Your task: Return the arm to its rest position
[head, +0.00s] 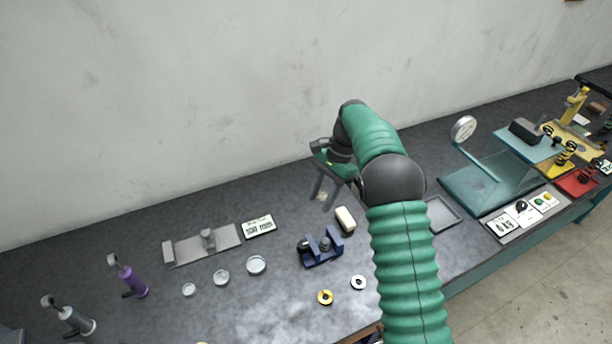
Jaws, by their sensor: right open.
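My right arm, in green ribbed sleeves with a dark elbow, rises from the bottom of the head view and bends left over the bench (190,285). Its right gripper (325,192) hangs near the back of the bench, fingers pointing down and apart. Nothing shows between the fingers. Below it stand a dark blue fixture (321,249) and a small cream block (345,219), both apart from the fingers. My left gripper does not show.
Left are a grey bracket plate (187,250), a display card (259,227), several small dishes and a purple tool (132,282). Yellow (325,297) and white rings lie in front. Right, partly behind my arm, is a grey tray (443,214); beyond it stands a teal gauge base (485,185).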

